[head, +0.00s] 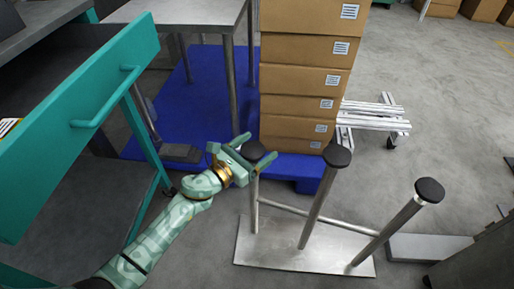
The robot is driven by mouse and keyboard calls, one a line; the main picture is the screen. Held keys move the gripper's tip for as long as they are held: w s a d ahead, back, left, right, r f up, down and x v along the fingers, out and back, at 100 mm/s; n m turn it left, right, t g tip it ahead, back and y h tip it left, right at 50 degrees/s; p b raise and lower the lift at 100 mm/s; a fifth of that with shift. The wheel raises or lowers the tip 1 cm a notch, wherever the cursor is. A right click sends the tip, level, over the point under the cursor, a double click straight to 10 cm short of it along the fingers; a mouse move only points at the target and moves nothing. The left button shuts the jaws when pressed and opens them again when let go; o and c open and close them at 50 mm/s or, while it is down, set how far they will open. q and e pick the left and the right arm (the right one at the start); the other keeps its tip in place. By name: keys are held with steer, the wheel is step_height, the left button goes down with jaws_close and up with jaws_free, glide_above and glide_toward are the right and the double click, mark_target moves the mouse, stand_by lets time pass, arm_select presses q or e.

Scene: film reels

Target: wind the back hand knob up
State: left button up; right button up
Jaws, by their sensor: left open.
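Three black round hand knobs top slanted metal posts that rise from a flat steel base plate (305,259). The leftmost knob (254,150) is partly covered by my left gripper. The middle knob (337,156) and the right knob (429,190) are clear of it. My left gripper (258,147) is open, with its two fingers on either side of the leftmost knob in the picture. I cannot tell whether the fingers touch it. Which knob is the back one is not marked. My right gripper is not in view.
A stack of cardboard boxes (305,80) stands on a blue pallet just behind the posts. A teal drawer (75,115) juts out at the left beside my left arm. A metal table (185,12) stands behind. Grey floor (450,110) is open at the right.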

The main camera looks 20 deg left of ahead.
arm_select(q)
steer(key=shift+w, duration=0.2)
steer(key=c, duration=1)
steer(key=shift+d+n+y, duration=0.1)
steer(key=shift+n+y, duration=0.3)
steer(key=shift+y, duration=0.2)
